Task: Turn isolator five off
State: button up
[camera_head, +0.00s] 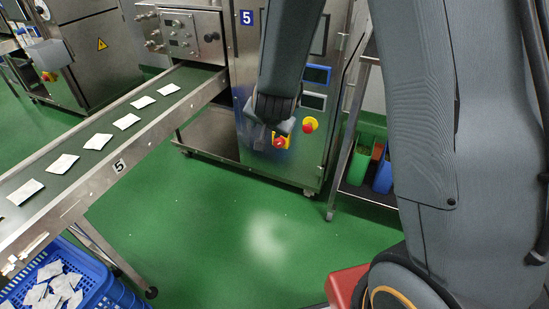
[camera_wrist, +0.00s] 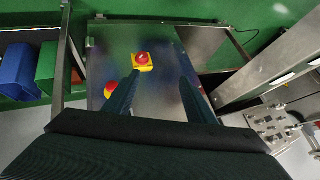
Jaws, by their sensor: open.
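The isolator is a red rotary knob on a square yellow plate (camera_head: 280,142) on the steel front of the machine marked 5. It also shows in the wrist view (camera_wrist: 143,61), upper middle, just beyond the tip of the left-hand finger. The angle of the knob is too small to tell for sure. My gripper (camera_head: 272,130) is in front of the panel, close to the isolator and partly over its upper edge. In the wrist view its two fingers (camera_wrist: 160,78) are spread apart with nothing between them. The knob lies toward the left-hand finger, not centred.
A red stop button (camera_head: 310,125) on a yellow base sits right of the isolator. Above it are two small displays (camera_head: 317,74). A conveyor (camera_head: 60,163) with teabags runs at left. A trolley (camera_head: 345,172) with bins stands at right. The green floor in front is clear.

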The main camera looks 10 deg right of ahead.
jog(key=w+f+m+t+h+b, duration=0.45)
jog(key=w+f+b, duration=0.6)
jog(key=f, duration=0.45)
jog(key=m+t+h+b, duration=0.2)
jog(key=m+h+b, duration=0.3)
jog(key=b, duration=0.5)
send_near(277, 145)
jog(key=shift+n+h, duration=0.25)
jog(key=shift+n, duration=0.1)
jog(key=shift+b+x, duration=1.2)
jog(key=shift+x, duration=2.85)
jog(key=shift+a, duration=0.1)
jog(key=c, duration=1)
jog(key=shift+c, duration=0.2)
